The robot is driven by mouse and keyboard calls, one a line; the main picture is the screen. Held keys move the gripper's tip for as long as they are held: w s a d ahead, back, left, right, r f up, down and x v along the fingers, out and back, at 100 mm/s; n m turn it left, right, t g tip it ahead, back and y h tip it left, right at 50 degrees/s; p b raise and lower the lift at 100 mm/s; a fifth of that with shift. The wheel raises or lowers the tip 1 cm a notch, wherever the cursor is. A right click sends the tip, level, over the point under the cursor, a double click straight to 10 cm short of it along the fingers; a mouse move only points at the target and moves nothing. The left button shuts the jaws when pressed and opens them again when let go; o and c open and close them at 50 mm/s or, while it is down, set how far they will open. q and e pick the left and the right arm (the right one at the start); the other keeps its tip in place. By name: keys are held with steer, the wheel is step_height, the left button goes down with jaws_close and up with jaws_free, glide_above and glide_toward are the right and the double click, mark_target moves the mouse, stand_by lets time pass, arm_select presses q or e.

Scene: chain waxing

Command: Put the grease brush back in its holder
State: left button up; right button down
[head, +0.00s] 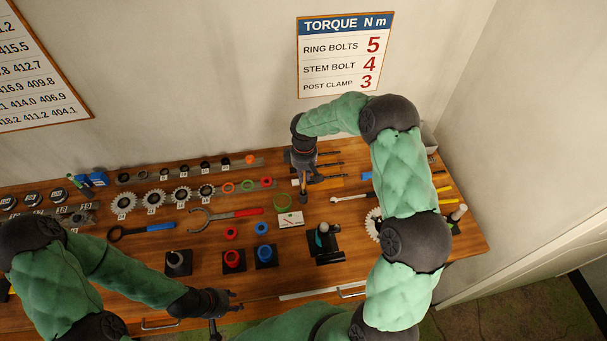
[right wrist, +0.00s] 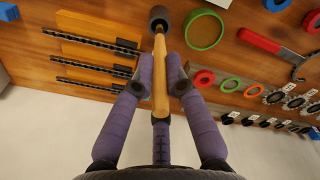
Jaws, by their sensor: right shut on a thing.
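The grease brush (right wrist: 161,85) has a pale wooden handle. My right gripper (right wrist: 161,82) is shut on this handle, with a purple finger on either side. The brush (head: 303,184) points down towards the bench in the head view. Its far end meets a dark round piece (right wrist: 158,15), beside the green ring (right wrist: 204,29). I cannot tell whether that piece is the holder or the brush head, or whether the brush is seated. My left gripper (head: 236,301) is open and empty over the bench's front edge.
Dark rods on an orange board (right wrist: 95,56) lie beside the brush. Gears and rings line the back. Bare wood (head: 350,220) shows right of the card.

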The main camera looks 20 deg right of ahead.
steer(key=shift+f+b, duration=0.65)
steer(key=shift+f, duration=0.35)
steer(key=shift+s+f, duration=0.1)
steer(key=shift+f, duration=0.1)
steer(key=shift+f+b, duration=0.15)
steer(key=shift+b, duration=0.15)
steer(key=shift+d+f+b, duration=0.3)
steer(key=shift+f+b, duration=0.4)
steer(key=shift+f, duration=0.25)
steer(key=c, duration=1.2)
jaws_free()
steer(key=shift+a, duration=0.1)
